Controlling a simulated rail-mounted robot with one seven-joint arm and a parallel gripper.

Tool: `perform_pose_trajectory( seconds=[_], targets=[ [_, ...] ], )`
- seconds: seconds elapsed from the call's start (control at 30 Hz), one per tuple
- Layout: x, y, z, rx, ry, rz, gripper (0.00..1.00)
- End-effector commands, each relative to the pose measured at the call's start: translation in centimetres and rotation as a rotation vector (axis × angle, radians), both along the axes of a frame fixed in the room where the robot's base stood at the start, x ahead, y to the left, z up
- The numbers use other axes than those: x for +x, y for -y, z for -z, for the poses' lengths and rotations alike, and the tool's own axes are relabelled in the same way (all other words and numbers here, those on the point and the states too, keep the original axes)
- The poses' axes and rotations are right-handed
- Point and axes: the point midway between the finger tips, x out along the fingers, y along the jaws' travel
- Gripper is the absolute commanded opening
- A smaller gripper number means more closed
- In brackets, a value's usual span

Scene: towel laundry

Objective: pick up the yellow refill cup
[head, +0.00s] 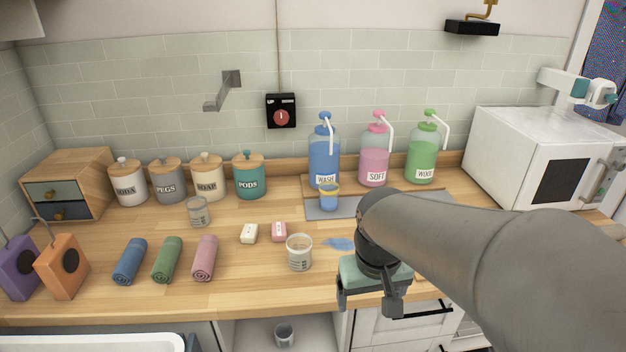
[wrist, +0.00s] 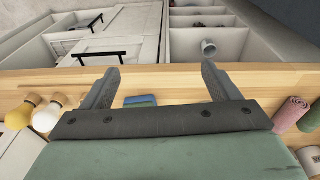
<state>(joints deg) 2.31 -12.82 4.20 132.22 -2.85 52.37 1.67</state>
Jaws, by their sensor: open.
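The cup is not seen in the wrist view.
Pink SOFT (head: 374,160) and green WOOL (head: 421,158) bottles stand behind. A yellow rounded thing (wrist: 19,116) shows in the wrist view.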

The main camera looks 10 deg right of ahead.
Motion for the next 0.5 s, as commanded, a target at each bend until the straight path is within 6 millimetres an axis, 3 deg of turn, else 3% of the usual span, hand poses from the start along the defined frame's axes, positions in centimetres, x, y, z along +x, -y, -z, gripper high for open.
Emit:
perform_pose_trajectory(
  seconds=[0.03,0.1,0.3,0.4,0.5],
  targets=[
    [4.3,-0.2,-0.6,-0.013,0.034,-0.008,0.83],
    [10.3,-0.5,-1.9,-0.026,0.093,-0.021,0.83],
    [25.9,-1.3,-4.1,-0.005,0.266,-0.03,0.83],
    [31.5,-1.0,-4.7,0.022,0.336,-0.015,0.83],
    [35.1,-0.5,-5.0,0.044,0.388,0.002,0.83]
  ],
)
